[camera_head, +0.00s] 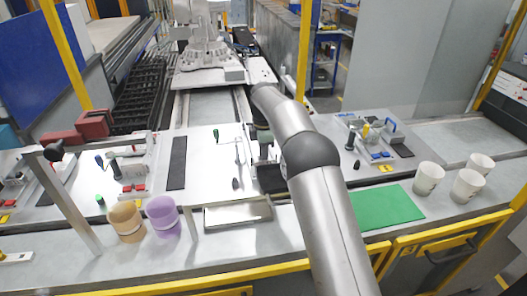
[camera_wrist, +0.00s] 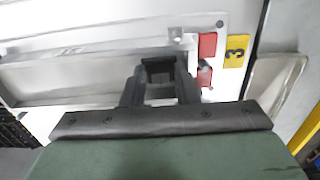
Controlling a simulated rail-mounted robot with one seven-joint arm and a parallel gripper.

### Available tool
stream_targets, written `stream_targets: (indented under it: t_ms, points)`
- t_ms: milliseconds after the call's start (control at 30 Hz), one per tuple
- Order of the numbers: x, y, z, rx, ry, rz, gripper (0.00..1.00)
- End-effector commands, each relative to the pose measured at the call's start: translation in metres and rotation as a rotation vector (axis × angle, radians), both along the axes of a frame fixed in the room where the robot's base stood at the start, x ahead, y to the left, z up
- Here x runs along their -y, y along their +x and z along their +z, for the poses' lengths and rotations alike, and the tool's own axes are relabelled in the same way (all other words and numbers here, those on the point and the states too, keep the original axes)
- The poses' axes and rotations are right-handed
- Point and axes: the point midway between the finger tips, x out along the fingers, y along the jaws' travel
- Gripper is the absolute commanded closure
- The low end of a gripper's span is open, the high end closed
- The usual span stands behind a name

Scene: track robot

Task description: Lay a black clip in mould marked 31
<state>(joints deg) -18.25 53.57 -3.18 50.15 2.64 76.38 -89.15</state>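My gripper (camera_wrist: 160,78) points down over the workbench, close above a pale metal fixture (camera_wrist: 75,75). Between its two dark fingers is a small black piece (camera_wrist: 158,68), seemingly the black clip, which fills the gap and touches both. Its outline blends with the fingers. A yellow label (camera_wrist: 236,50) reading 3 lies right of two red blocks (camera_wrist: 207,45) beside the fingers; I cannot make out a 31. In the head view, my arm hides most of the gripper and the spot under it. The mould itself cannot be clearly told apart.
A metal tray (camera_head: 238,214) lies at the bench front, with a purple cup (camera_head: 163,217) and a tan cup (camera_head: 127,222) to its left. A green mat (camera_head: 388,207) and white cups (camera_head: 428,178) are on the right. Another fixture (camera_head: 368,138) stands right of my arm.

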Motion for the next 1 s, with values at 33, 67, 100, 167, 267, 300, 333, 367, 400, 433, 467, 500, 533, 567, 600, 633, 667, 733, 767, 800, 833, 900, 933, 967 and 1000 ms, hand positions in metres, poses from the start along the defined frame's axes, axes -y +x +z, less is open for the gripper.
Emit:
stream_targets:
  t_ms: [33, 67, 100, 167, 267, 300, 333, 367, 400, 433, 467, 500, 533, 567, 600, 633, 667, 733, 767, 800, 833, 900, 933, 967, 1000]
  points:
    - [0.000, 0.000, 0.000, 0.000, 0.000, 0.000, 0.72]
    - [0.000, 0.000, 0.000, 0.000, 0.000, 0.000, 0.72]
    - [0.000, 0.000, 0.001, 0.000, 0.000, 0.000, 0.72]
    - [0.000, 0.000, 0.001, 0.000, 0.000, 0.000, 0.72]
    - [0.000, 0.000, 0.001, 0.001, 0.000, 0.000, 0.72]
    - [0.000, 0.000, 0.003, 0.001, 0.000, 0.000, 0.72]
    - [0.000, 0.000, 0.005, 0.002, 0.001, 0.000, 0.72]
    - [-0.001, 0.000, 0.008, 0.002, 0.001, 0.000, 0.72]
    - [-0.001, 0.001, 0.011, 0.004, 0.001, 0.001, 0.72]
    - [-0.001, 0.001, 0.015, 0.005, 0.002, 0.001, 0.72]
    - [-0.001, 0.001, 0.019, 0.005, 0.002, 0.000, 0.72]
    - [0.000, 0.001, 0.027, 0.006, 0.003, 0.000, 0.72]
    - [0.000, 0.001, 0.033, 0.007, 0.002, 0.000, 0.72]
    - [0.000, 0.001, 0.039, 0.006, 0.002, 0.000, 0.72]
    - [0.000, 0.001, 0.049, 0.006, 0.002, 0.000, 0.72]
    - [0.000, 0.002, 0.056, 0.007, 0.002, 0.000, 0.72]
    - [0.000, 0.001, 0.063, 0.006, 0.002, 0.000, 0.72]
    - [0.000, 0.001, 0.080, 0.006, 0.003, 0.000, 0.72]
    - [0.000, 0.001, 0.087, 0.006, 0.003, 0.000, 0.72]
    - [0.000, 0.001, 0.095, 0.005, 0.002, 0.000, 0.72]
    - [0.000, 0.001, 0.100, 0.005, 0.002, 0.000, 0.72]
    - [-0.001, 0.001, 0.109, 0.002, 0.001, 0.000, 0.72]
    - [-0.001, 0.001, 0.113, 0.003, 0.001, 0.000, 0.72]
    - [-0.001, 0.001, 0.116, 0.003, 0.001, 0.000, 0.72]
    - [-0.001, 0.001, 0.119, 0.002, 0.001, 0.000, 0.72]
